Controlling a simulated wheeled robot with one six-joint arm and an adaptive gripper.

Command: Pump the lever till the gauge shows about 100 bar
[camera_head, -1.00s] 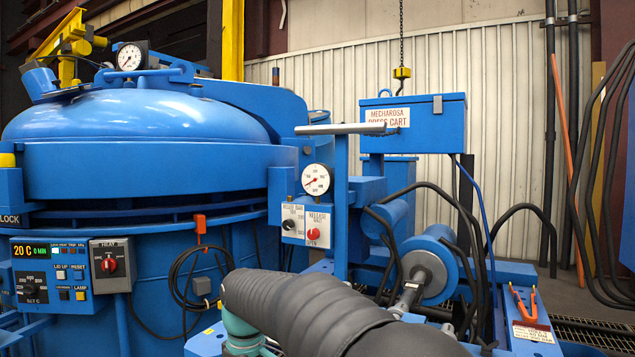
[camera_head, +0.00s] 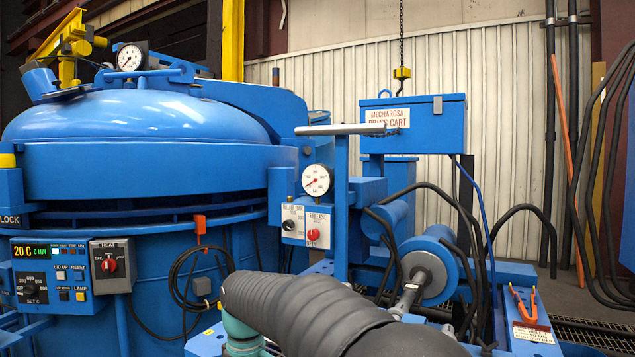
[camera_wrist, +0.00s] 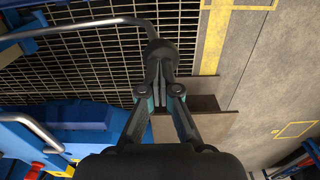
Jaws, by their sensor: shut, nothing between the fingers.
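The pressure gauge (camera_head: 317,180) is a white dial on the blue press cart. Its thin red needle points to the lower left, but the numbers are too small to read. In the wrist view a bent grey bar (camera_wrist: 75,29) runs from the left to a dark rounded end at the fingertips, and I cannot tell for certain that it is the pump lever. My gripper (camera_wrist: 161,75) is shut and empty, its fingertips up against or just in front of that dark end; contact is unclear. The head view does not show my gripper.
A control plate (camera_head: 306,225) with a black knob and a red knob sits below the gauge. A grey crossbar (camera_head: 340,129) tops the cart post. The blue furnace (camera_head: 140,165) stands left. Black hoses (camera_head: 455,215) loop at right. Floor grating (camera_wrist: 100,65) lies below my gripper.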

